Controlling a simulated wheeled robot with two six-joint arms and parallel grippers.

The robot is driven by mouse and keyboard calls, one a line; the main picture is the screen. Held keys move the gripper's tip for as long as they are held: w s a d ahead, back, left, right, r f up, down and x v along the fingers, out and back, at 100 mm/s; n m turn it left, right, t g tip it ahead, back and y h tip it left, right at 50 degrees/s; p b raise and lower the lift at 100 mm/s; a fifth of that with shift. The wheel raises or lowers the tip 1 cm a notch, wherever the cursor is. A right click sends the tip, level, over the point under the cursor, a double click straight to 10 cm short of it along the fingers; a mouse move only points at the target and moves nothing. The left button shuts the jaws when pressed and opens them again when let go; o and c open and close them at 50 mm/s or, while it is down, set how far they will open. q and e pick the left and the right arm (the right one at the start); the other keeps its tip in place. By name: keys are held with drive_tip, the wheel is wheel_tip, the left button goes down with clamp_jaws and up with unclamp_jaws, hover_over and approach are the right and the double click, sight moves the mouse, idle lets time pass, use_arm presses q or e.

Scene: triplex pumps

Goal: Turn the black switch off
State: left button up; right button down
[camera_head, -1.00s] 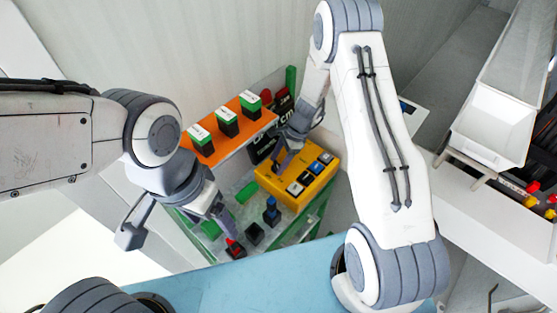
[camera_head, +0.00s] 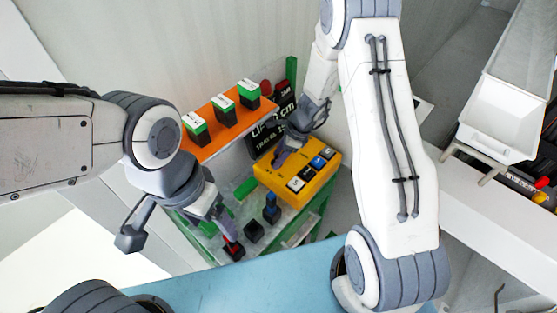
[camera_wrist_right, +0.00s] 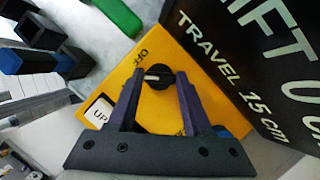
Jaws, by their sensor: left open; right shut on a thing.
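The yellow control box (camera_head: 323,181) stands on the panel in the middle of the head view. In the right wrist view its yellow face (camera_wrist_right: 133,70) carries a round black switch (camera_wrist_right: 157,77) with a light pointer bar, with "OFF" lettering beside it. My right gripper (camera_head: 279,160) is at the box's left part; in the wrist view its purple fingers (camera_wrist_right: 167,78) are shut on the black switch, one on each side. My left gripper (camera_head: 226,226) is open, above the panel near a red-topped black switch (camera_head: 234,250).
White, black and blue buttons sit on the box, including a white "UP" button (camera_wrist_right: 100,112). A black "LIFT" sign (camera_head: 268,137) stands behind it. An orange shelf (camera_head: 212,140) holds green-and-black blocks. Blue and black posts (camera_head: 271,211) rise in front.

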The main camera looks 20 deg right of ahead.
drive_tip(key=m+t+b, duration=0.1)
drive_tip(key=m+b, duration=0.3)
drive_tip(key=shift+s+a+f+t+h, duration=0.1)
drive_tip(key=shift+f+t+h, duration=0.05)
drive_tip(key=shift+t+h, duration=0.2)
drive_tip(key=shift+m+t+h+b, duration=0.45)
drive_tip(key=shift+m+b, duration=0.6)
drive_tip(key=shift+m, duration=0.75)
drive_tip(key=shift+r, duration=0.2)
drive_tip(key=c, duration=0.6)
unclamp_jaws()
